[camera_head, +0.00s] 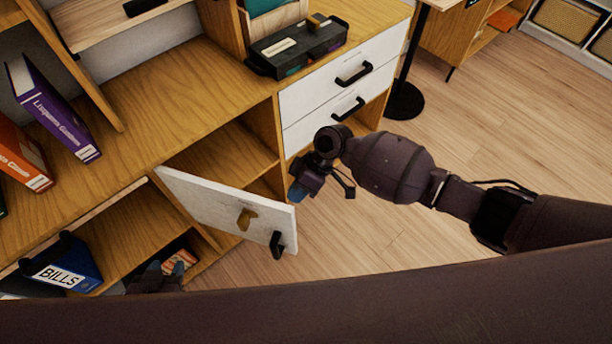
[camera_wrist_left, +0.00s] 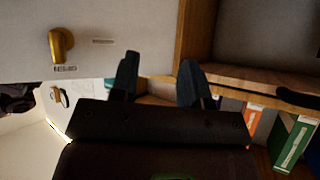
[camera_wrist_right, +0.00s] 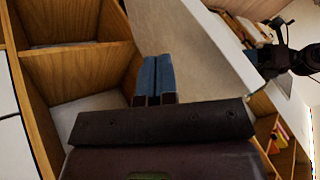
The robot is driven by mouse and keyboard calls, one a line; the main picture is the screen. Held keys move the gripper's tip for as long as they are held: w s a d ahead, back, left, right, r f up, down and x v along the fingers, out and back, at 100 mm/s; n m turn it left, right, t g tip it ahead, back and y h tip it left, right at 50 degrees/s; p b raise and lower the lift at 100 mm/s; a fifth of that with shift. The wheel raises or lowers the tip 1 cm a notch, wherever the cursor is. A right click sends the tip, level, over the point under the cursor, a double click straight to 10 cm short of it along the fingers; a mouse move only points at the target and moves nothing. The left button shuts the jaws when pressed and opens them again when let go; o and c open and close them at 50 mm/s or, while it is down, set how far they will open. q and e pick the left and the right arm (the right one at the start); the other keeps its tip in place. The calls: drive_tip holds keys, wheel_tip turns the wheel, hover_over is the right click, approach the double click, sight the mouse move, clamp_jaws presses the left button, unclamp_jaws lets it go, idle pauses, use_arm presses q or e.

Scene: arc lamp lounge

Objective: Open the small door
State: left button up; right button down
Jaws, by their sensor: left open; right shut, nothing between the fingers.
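The small white door (camera_head: 225,207) stands partly open, swung out from the wooden cabinet. It bears a black handle (camera_head: 277,245) near its free edge and a gold latch (camera_head: 247,217), which also shows in the left wrist view (camera_wrist_left: 62,45). My right gripper (camera_head: 297,192) is shut and empty, near the opening on the inner side of the door. In the right wrist view its fingers (camera_wrist_right: 155,80) are beside the door's panel (camera_wrist_right: 185,45); contact cannot be told. My left gripper (camera_head: 166,270) is open and empty, low on the outer side, partly hidden by my arm.
Two white drawers (camera_head: 335,75) with black handles are right of the door's compartment. A blue BILLS binder (camera_head: 68,263) stands in the lower left shelf. A purple book (camera_head: 52,108) and a black box (camera_head: 297,47) are on top.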

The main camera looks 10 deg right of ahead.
use_arm(q)
drive_tip(key=shift+s+a+r+p, duration=0.1)
drive_tip(key=shift+r+p, duration=0.05)
drive_tip(key=shift+p, duration=0.15)
use_arm(e)
drive_tip(key=shift+s+a+r, duration=0.1)
drive_tip(key=shift+s+a, duration=0.2)
drive_tip(key=shift+s, duration=0.5)
drive_tip(key=shift+s+a+r, duration=0.1)
drive_tip(key=shift+s+a, duration=0.2)
drive_tip(key=shift+s, duration=0.45)
use_arm(q)
drive_tip(key=shift+r, duration=0.15)
use_arm(e)
drive_tip(key=shift+s, duration=0.1)
